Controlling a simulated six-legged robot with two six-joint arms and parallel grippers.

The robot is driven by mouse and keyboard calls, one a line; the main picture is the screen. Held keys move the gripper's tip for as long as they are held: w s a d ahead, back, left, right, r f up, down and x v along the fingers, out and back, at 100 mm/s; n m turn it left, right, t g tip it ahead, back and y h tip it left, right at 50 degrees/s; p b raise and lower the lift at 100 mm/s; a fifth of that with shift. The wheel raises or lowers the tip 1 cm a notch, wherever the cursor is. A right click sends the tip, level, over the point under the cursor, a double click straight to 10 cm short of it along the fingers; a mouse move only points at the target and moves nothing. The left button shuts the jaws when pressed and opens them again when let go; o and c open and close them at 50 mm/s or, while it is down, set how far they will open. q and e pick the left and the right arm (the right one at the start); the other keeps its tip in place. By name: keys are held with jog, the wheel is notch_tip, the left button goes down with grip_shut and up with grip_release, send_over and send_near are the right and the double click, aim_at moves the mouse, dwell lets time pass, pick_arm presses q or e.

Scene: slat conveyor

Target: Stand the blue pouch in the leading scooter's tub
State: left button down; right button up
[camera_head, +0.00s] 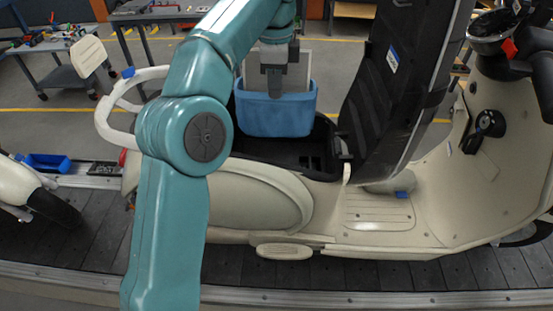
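The blue pouch (277,117) is upright, with a pale flat sheet (304,73) standing up out of it. My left gripper (274,88) points down at the pouch's near rim, and its fingers look closed on that rim. The pouch is over the dark open tub (290,156) of the cream scooter (258,197), under its raised black seat (388,95). The pouch's lower edge shows against the tub's inside; I cannot tell whether it touches the floor. My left arm hides part of the scooter's rear. My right gripper is not in view.
The scooter stands on the dark slat conveyor (352,272). Its raised seat is close on the pouch's right. Another scooter (22,184) is at the far left, with a blue bin (46,162) near it. Workbenches (140,17) stand behind.

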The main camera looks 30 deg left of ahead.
aim_at(275, 117)
pick_arm(q)
notch_tip(275, 117, down, 20)
jog(key=b, duration=0.1)
jog(key=shift+s, duration=0.15)
jog(key=c, duration=1.6)
grip_release()
jog(key=shift+w+a+f, duration=0.1)
jog(key=shift+w+f, duration=0.1)
jog(key=shift+c, duration=0.2)
jog(key=r, duration=1.2)
jog(key=shift+s+d+r, duration=0.25)
jog(key=shift+s, duration=0.1)
